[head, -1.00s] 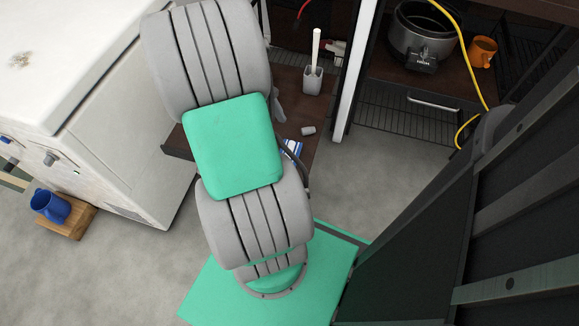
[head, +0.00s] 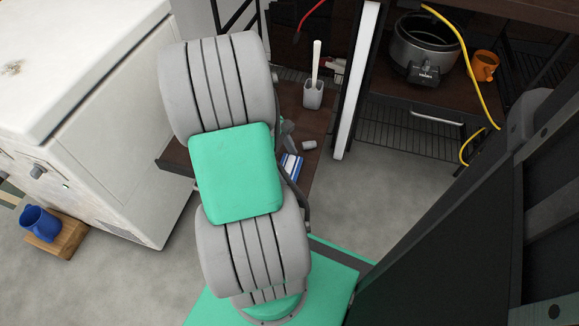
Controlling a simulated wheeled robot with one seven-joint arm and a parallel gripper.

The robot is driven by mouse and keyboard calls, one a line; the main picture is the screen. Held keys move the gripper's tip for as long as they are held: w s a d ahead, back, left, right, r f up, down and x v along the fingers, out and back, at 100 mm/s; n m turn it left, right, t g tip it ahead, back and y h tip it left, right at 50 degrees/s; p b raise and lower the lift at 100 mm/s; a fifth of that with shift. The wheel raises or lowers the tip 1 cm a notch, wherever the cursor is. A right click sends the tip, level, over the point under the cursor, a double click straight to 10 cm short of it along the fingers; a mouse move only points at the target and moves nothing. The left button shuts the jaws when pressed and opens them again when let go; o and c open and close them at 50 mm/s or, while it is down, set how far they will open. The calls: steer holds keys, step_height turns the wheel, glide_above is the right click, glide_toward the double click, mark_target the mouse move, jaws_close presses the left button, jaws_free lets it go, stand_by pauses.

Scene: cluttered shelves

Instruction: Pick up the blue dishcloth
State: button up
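A blue and white folded cloth (head: 292,166), which looks like the blue dishcloth, lies on a dark brown shelf just right of my arm's green link. Its left part is hidden behind my arm. My gripper (head: 287,132) is mostly hidden behind the arm. Only a small grey part, likely of it, shows above the cloth, at the arm's right edge. I cannot see its fingers or whether it holds anything.
A grey holder with a white-handled brush (head: 313,93) and a small pale cylinder (head: 309,145) are on the same shelf. A white upright post (head: 357,80) stands right of it. A cooker (head: 424,50) and an orange mug (head: 484,66) are farther right. A white cabinet (head: 110,150) stands left.

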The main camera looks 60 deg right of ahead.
steer(key=c, duration=0.9)
steer(key=shift+c, duration=0.2)
step_height(320, 180, up, 28)
steer(key=p, duration=1.4)
